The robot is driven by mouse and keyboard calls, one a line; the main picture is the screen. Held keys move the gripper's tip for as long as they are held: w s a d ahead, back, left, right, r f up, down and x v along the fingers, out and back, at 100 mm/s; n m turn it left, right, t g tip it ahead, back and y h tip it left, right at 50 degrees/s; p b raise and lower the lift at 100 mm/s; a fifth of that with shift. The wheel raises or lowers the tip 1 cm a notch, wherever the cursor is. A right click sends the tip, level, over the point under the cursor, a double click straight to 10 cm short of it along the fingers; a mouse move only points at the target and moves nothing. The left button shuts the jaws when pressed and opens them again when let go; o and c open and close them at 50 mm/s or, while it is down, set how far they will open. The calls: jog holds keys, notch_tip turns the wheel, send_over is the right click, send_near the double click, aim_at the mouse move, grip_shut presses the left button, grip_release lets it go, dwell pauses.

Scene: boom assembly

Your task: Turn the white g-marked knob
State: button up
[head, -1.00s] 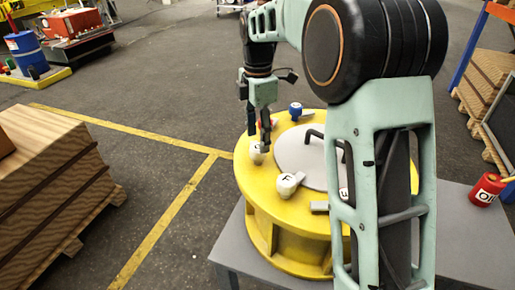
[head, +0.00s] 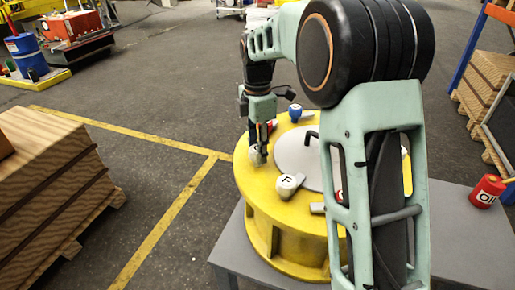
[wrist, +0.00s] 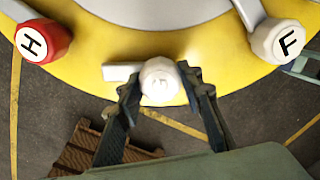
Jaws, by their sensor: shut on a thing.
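The white knob (wrist: 159,80) sits near the rim of the round yellow drum (head: 287,222). Its letter is blurred in the wrist view, and a short light pointer extends from it to the left there. My gripper (wrist: 160,88) has one finger on each side of this knob and is shut on it. In the head view my gripper (head: 258,152) reaches down to the drum's left rim and partly hides the knob (head: 253,148).
A red H knob (wrist: 42,41) and a white F knob (wrist: 277,41) flank the held knob. The F knob (head: 288,186) and a blue knob (head: 295,113) show in the head view. A grey lid with a black handle fills the drum's middle. A red oil can (head: 487,191) stands right.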

jog(key=shift+m, duration=0.3)
jog(key=m+p, duration=0.2)
jog(key=m, duration=0.1)
jog(key=shift+r+m, duration=0.15)
jog(key=shift+m, duration=0.15)
jog(key=m+p, duration=0.1)
jog(key=m, duration=0.3)
jog(key=shift+p, duration=0.3)
jog(key=m+p, duration=0.1)
jog(key=m, duration=0.4)
jog(key=m+p, duration=0.1)
jog(key=m, duration=0.3)
jog(key=shift+m, duration=0.3)
jog(key=shift+c, duration=0.3)
jog(key=o, duration=1.2)
jog(key=shift+c, duration=0.2)
notch_tip(320, 180, up, 12)
